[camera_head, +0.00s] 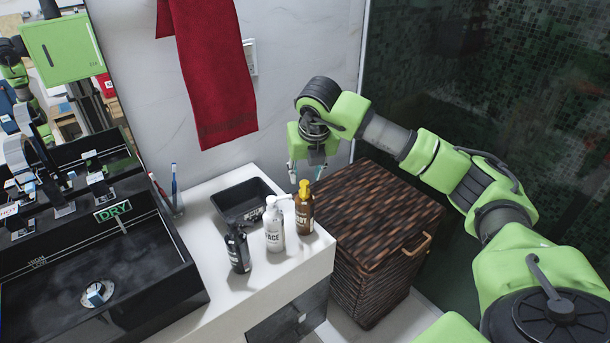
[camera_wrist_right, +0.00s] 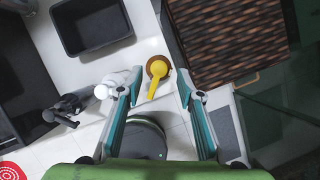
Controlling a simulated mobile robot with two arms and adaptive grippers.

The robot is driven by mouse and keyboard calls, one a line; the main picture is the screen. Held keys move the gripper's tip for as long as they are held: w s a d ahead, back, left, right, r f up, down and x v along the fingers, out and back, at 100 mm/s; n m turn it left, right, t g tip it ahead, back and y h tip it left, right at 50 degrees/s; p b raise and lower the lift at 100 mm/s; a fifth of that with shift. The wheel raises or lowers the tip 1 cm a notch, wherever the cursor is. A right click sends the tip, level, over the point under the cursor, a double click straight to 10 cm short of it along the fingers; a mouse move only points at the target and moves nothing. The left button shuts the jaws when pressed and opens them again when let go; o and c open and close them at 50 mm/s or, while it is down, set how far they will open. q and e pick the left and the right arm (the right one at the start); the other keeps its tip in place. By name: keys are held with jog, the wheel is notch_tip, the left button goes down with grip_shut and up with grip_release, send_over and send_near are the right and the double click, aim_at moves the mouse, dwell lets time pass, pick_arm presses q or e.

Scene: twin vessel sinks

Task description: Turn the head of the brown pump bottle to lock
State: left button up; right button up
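The brown pump bottle (camera_head: 304,213) with a yellow pump head (camera_head: 304,189) stands upright at the right end of the white counter. In the right wrist view the yellow head (camera_wrist_right: 158,72) lies between the fingers as seen from above, its spout pointing toward the gripper's base. My right gripper (camera_head: 308,180) is just above and behind the bottle in the head view; its fingers (camera_wrist_right: 160,88) are spread wide with nothing held. No contact with the bottle shows. My left gripper is not in either view.
A white pump bottle (camera_head: 274,228) and a black pump bottle (camera_head: 237,250) stand close left of the brown one. A black tray (camera_head: 243,199) is behind them. A woven hamper (camera_head: 375,225) stands right of the counter, and a black sink (camera_head: 90,270) is at left.

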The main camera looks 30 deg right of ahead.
jog(key=shift+x, duration=1.45)
grip_shut()
